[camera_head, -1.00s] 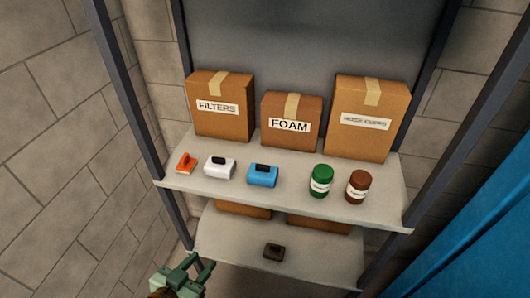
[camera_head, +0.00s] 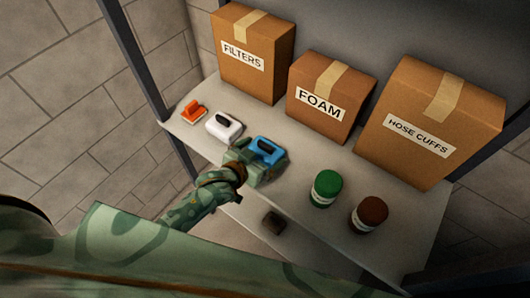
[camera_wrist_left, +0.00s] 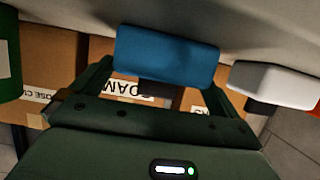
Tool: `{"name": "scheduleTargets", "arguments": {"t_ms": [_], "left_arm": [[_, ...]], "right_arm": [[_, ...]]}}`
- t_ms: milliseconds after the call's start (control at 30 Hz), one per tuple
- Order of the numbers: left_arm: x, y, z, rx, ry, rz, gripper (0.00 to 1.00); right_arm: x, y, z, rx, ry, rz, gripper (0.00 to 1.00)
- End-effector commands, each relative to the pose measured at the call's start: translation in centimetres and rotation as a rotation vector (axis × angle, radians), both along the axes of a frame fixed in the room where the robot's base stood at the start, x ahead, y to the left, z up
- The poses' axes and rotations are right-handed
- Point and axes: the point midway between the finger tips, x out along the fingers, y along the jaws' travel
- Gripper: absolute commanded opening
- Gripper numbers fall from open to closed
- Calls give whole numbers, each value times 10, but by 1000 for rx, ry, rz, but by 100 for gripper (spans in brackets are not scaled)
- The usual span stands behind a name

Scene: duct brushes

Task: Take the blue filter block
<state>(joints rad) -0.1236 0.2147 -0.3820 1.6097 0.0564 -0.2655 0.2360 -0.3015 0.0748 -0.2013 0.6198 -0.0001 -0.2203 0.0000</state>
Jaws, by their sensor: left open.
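The blue filter block (camera_head: 268,150) with a dark handle on top sits on the upper shelf, right of a white block (camera_head: 224,127). My left gripper (camera_head: 262,166) is at its front side, close to it, and hides part of its front. In the left wrist view the blue block (camera_wrist_left: 166,57) lies across the fingertips of my open left gripper (camera_wrist_left: 160,88), with its dark handle between the fingers. I cannot tell whether the fingers touch it. My right gripper is not in view.
An orange tool (camera_head: 193,111) lies left of the white block. A green jar (camera_head: 326,188) and a brown jar (camera_head: 369,215) stand to the right. Boxes marked FILTERS (camera_head: 252,52), FOAM (camera_head: 330,98) and HOSE CUFFS (camera_head: 428,122) stand behind. A dark object (camera_head: 274,222) lies on the lower shelf.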

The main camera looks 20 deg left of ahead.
Motion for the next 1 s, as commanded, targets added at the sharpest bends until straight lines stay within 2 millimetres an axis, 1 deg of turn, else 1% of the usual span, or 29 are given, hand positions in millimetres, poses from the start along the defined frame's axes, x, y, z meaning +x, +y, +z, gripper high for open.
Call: {"name": "scheduleTargets", "arguments": {"t_ms": [33, 100, 200, 300, 467, 500, 567, 600, 867, 1000], "left_arm": [[9, -3, -3, -1, -2, 0, 100], [20, -6, -8, 0, 0, 0, 100], [30, -10, -13, 0, -1, 0, 100], [34, -11, -14, -2, 0, -1, 100], [34, -11, -14, -1, -1, -1, 100], [34, -11, -14, -1, -1, -1, 94], [34, -11, -14, 0, 0, -1, 78], [34, -11, -14, 0, 0, -1, 68], [33, -11, -14, 0, 0, 0, 68], [33, -11, -9, 0, 0, 0, 68]], "right_arm": [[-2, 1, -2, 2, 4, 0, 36], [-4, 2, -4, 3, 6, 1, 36], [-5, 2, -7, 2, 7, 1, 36], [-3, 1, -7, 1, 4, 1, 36], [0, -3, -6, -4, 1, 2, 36], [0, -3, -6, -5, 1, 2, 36], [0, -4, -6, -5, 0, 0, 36], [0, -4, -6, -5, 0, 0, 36], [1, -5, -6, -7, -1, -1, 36], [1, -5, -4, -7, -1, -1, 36]]}}
